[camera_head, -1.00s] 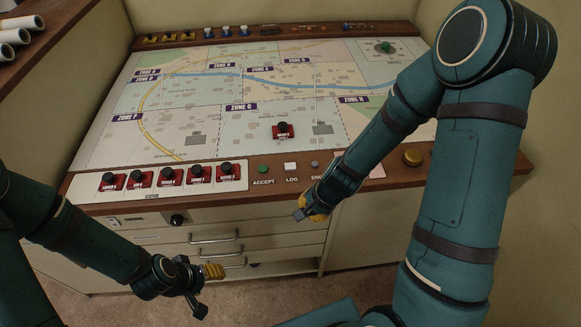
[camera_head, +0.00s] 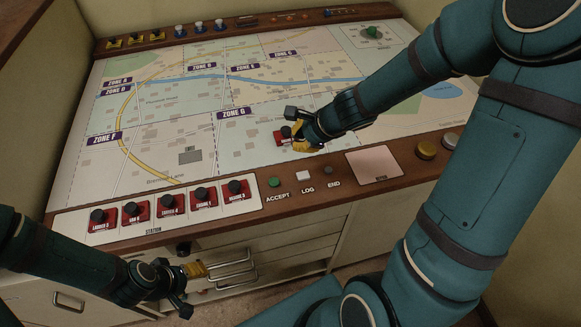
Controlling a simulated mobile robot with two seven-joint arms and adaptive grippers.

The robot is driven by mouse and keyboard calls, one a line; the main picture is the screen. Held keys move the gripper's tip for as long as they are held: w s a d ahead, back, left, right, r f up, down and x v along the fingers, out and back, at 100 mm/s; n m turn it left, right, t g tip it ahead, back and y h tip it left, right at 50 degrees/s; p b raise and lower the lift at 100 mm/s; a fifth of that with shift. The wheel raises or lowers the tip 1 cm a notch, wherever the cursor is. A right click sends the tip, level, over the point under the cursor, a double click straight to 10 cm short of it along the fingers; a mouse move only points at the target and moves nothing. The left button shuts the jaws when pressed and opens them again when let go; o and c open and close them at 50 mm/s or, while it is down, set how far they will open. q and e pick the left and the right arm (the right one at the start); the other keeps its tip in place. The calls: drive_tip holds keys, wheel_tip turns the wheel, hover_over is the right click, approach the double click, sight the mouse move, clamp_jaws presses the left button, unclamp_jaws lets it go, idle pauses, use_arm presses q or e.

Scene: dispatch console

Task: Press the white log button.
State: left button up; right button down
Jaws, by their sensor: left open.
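The white log button (camera_head: 304,175) is a small square on the console's wooden front rail, above the label LOG. It sits between the green accept button (camera_head: 274,182) and the grey end button (camera_head: 328,170). Nothing covers it. My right gripper (camera_head: 294,130) is over the map, beyond the log button, at a red piece with a black knob (camera_head: 281,138). It partly hides that piece, and I cannot tell whether its fingers grip it. My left gripper (camera_head: 194,287) is open and empty, low in front of the drawers at the left.
Several red pieces with black knobs stand in the station strip (camera_head: 258,193) left of the buttons. A pale pink panel (camera_head: 374,164) and yellow buttons (camera_head: 426,150) lie to the right. Drawer handles (camera_head: 228,255) stick out below. The space above the log button is clear.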

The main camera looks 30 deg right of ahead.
sight(300, 173)
drive_tip(key=shift+s+d, duration=0.1)
drive_tip(key=shift+s, duration=0.15)
wheel_tip(300, 173, down, 8)
drive_tip(key=b, duration=0.7)
drive_tip(key=shift+b, duration=0.35)
drive_tip(key=shift+f+b, duration=0.4)
drive_tip(key=shift+b, duration=0.1)
idle(0.7)
drive_tip(key=shift+f, duration=0.45)
